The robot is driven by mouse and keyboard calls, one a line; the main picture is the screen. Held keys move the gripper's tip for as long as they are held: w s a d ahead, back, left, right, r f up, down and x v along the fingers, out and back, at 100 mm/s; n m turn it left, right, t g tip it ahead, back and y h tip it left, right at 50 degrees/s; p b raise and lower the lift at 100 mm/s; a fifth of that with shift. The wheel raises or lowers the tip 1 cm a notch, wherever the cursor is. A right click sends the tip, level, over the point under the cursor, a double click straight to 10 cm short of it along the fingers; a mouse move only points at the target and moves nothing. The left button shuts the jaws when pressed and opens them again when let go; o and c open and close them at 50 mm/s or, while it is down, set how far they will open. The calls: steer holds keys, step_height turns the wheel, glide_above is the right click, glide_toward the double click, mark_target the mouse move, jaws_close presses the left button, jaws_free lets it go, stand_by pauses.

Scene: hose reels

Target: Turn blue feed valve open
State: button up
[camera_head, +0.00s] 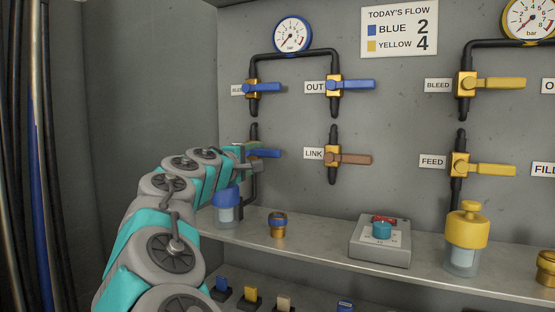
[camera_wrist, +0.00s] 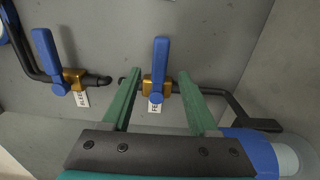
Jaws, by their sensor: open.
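The blue feed valve's lever (camera_head: 266,153) points right, across its upright pipe, in the head view; my arm hides most of the valve body and its label. In the wrist view its blue lever (camera_wrist: 160,52) stands crosswise to the pipe, on a brass body (camera_wrist: 150,88) with a partly covered "FE" label. My gripper (camera_wrist: 159,74) is open, its two green fingers on either side of the valve in that view. I cannot tell whether they touch it. In the head view my gripper (camera_head: 246,152) is by the valve.
The blue bleed valve (camera_wrist: 45,55) is beside the feed valve. The blue out valve (camera_head: 352,85) and brown link valve (camera_head: 350,159) are to the right. Below, a blue-capped jar (camera_head: 227,214) stands close to my gripper on the shelf (camera_head: 320,247). A sign (camera_head: 399,30) reads blue 2, yellow 4.

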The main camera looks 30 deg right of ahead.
mark_target(267, 154)
steer(key=shift+x, duration=3.45)
steer(key=shift+c, duration=0.2)
jaws_close()
